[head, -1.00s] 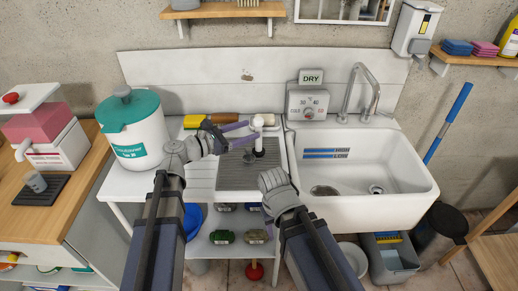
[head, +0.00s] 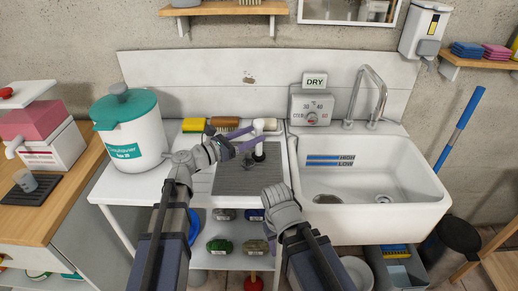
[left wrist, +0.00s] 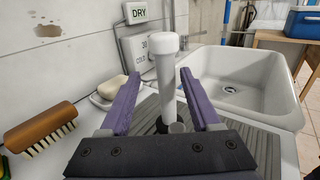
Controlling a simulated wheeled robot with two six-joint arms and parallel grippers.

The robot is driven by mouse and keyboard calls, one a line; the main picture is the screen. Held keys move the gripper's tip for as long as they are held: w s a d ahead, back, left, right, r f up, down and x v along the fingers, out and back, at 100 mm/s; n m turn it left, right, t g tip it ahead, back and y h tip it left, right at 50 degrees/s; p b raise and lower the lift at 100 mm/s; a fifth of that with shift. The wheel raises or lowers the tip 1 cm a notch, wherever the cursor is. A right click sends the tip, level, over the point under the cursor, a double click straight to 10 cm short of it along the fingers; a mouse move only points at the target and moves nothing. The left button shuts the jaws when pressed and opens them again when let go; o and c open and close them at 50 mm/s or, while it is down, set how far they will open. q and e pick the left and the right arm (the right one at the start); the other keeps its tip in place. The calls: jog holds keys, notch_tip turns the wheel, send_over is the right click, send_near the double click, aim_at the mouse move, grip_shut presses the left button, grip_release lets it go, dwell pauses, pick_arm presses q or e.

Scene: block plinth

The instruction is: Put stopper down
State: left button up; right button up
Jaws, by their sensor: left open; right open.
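The stopper, a white upright pipe with a dark base (head: 259,145), stands on the grey ribbed mat (head: 232,183) left of the sink. In the left wrist view the white pipe (left wrist: 166,85) rises between the two purple fingers of my left gripper (left wrist: 163,98), with space on both sides. My left gripper (head: 248,141) is open around it in the head view too. My right gripper (head: 270,233) is low, in front of the counter, with its fingers mostly hidden behind the hand; it holds nothing that I can see.
The white sink (head: 420,200) is to the right, with a drain in its floor and blue HIGH and LOW marks. A brush (head: 224,123) and a yellow sponge (head: 194,125) lie behind the mat. A teal-lidded container (head: 133,140) stands on the left. A tap (head: 379,90) rises behind the sink.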

pick_arm(q)
jog(key=shift+s+x, duration=0.25)
jog(key=shift+x, duration=2.6)
jog(key=shift+d+r, duration=0.1)
jog(key=shift+d, duration=0.05)
grip_shut()
